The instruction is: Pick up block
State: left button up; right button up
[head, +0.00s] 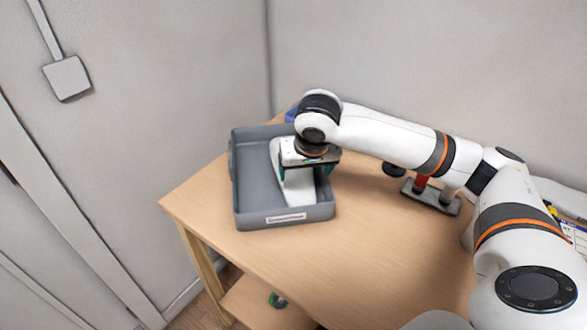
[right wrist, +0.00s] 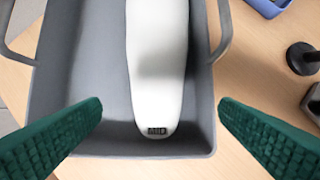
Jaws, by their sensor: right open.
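The block is a long white insole-shaped piece (head: 297,190) lying in a grey tray (head: 243,205) on the wooden table. In the right wrist view the block (right wrist: 158,45) runs lengthwise with its rounded, labelled end nearest the camera. My right gripper (head: 305,171) is open above the tray and partly hides the block in the head view. Its green fingers stand wide apart on either side of the block's near end, with no contact visible in the right wrist view (right wrist: 160,105). My left gripper is not seen.
A grey stand with a red part (head: 421,184) stands right of the tray, beneath my right arm. A blue item (head: 291,114) is behind the tray. A small green and dark object (head: 277,300) shows low by the shelf. The table's front middle is clear.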

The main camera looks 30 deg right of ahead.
send_over(300, 191)
jog(key=s, duration=0.2)
jog(key=f, duration=0.4)
jog(key=shift+a+f, duration=0.1)
jog(key=shift+a, duration=0.15)
jog(key=x, duration=0.4)
jog(key=shift+s+a+f, duration=0.2)
jog(key=shift+s+a, duration=0.05)
jog(key=shift+s, duration=0.05)
jog(key=shift+w+d+f, duration=0.1)
jog(key=shift+w+f, duration=0.15)
jog(key=shift+f, duration=0.25)
jog(key=c, duration=0.8)
jog(key=shift+r, duration=0.1)
jog(key=shift+c, duration=1.2)
